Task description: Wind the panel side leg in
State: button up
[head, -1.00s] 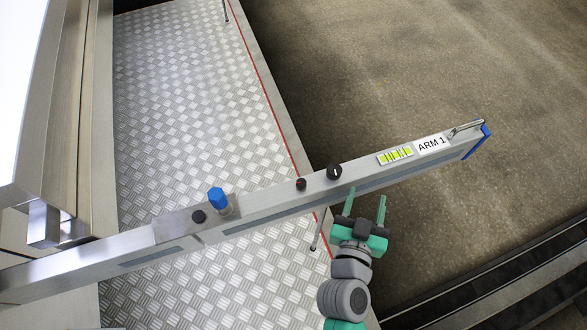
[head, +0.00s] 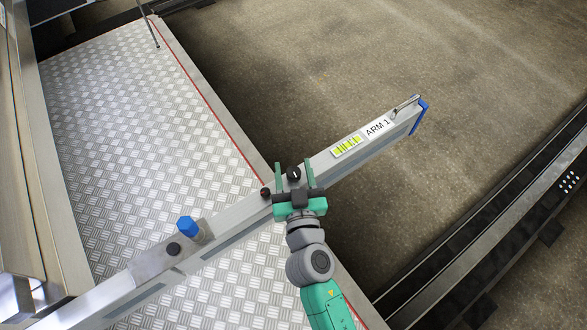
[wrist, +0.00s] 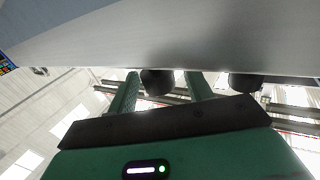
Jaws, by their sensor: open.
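A long silver beam (head: 240,213) labelled ARM 1 crosses the head view from lower left to upper right. A black knob with a white mark (head: 294,173) stands on it. My green gripper (head: 293,164) is open, with one finger on each side of this knob. In the wrist view the knob (wrist: 157,82) sits between the two fingers (wrist: 162,84) with a visible gap on each side. A smaller dark red-black knob (head: 266,193) is just left of my gripper. I cannot tell which part is the panel side leg.
A blue hex knob (head: 187,226) and a black knob (head: 174,249) are farther down the beam. A yellow-green level (head: 347,146) and a metal handle (head: 405,104) are toward its blue-capped end. A thin rod (head: 148,25) stands by the tread-plate platform (head: 140,130).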

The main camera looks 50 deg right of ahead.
jog(key=c, duration=0.9)
jog(key=shift+c, duration=0.2)
